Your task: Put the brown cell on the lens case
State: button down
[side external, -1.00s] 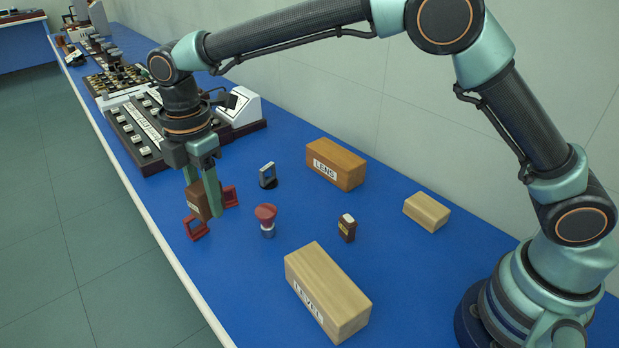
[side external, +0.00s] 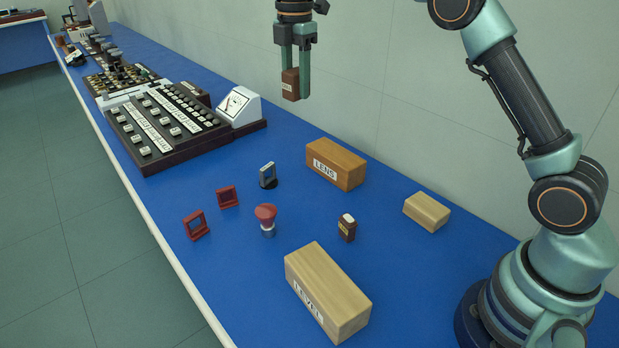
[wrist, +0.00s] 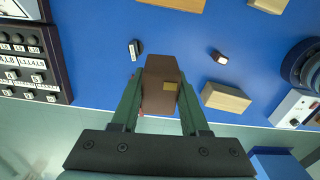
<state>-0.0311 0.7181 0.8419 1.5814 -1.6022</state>
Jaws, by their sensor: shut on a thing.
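The brown cell (side external: 290,85) is a dark brown block with a small pale label. My gripper (side external: 296,92) is shut on it, with a green finger on either side, and holds it upright high above the bench. In the wrist view the cell (wrist: 160,85) sits between the two fingers. The lens case (side external: 336,165) is an orange-brown wooden box labelled LENS, lying on the blue bench near the wall. In the side view it is below and right of the held cell, well apart from it.
Two red frames (side external: 227,197) (side external: 195,225), a red-topped knob (side external: 266,219), a black-based holder (side external: 268,176) and a small brown bottle (side external: 347,228) stand around. The LEVEL box (side external: 328,290) and a plain block (side external: 427,212) lie nearer my base. A keyed console (side external: 165,125) is left.

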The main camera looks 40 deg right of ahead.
notch_tip(320, 180, up, 2)
send_over(335, 152)
jog(key=shift+m, duration=0.4)
notch_tip(335, 152, down, 20)
jog(key=shift+r, duration=0.1)
jog(key=shift+c, duration=2)
grip_release()
jog(key=shift+f, duration=0.2)
jog(key=shift+r, duration=0.1)
